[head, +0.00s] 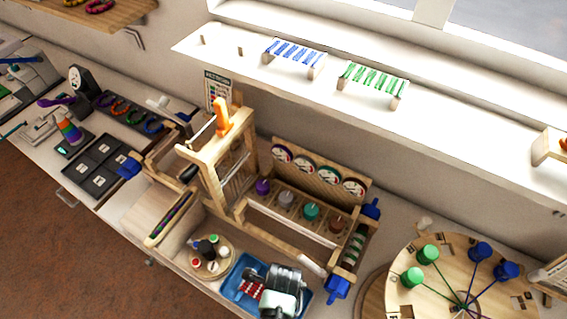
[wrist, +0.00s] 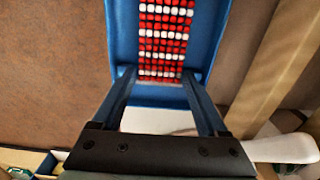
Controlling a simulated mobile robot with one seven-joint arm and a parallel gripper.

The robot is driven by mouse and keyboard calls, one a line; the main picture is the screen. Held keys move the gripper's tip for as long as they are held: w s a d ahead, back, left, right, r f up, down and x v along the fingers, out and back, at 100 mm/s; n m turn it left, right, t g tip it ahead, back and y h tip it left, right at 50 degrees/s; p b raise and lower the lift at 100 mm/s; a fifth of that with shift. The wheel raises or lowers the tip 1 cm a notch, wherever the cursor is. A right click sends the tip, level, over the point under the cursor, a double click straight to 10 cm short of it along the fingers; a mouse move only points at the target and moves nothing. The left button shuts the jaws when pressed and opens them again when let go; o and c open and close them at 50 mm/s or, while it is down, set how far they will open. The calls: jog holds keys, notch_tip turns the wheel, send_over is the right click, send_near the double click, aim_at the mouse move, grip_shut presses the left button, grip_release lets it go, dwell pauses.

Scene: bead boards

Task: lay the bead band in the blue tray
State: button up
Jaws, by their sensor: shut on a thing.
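The bead band (wrist: 164,38), red with white rows, extends away from between my fingers in the wrist view. In the head view a small part of the bead band (head: 252,288) shows left of my gripper. The blue tray (head: 234,274) is at the bottom centre of the head view, and its blue floor and rim (wrist: 121,35) lie behind the band in the wrist view. My gripper (wrist: 157,76) is shut on the near end of the band, over the tray. My gripper (head: 270,292) hides part of the tray in the head view. I cannot tell whether the band touches the tray floor.
A round wooden stand (head: 212,264) with small pots is close left of the tray. The wooden loom frame (head: 290,238) stands behind it. A blue-knobbed roller (head: 338,287) is at the right, and a round board with pegs (head: 440,290) lies farther right.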

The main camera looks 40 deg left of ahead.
jog(key=o, duration=1.2)
jog(key=shift+o, duration=0.2)
notch_tip(320, 180, up, 12)
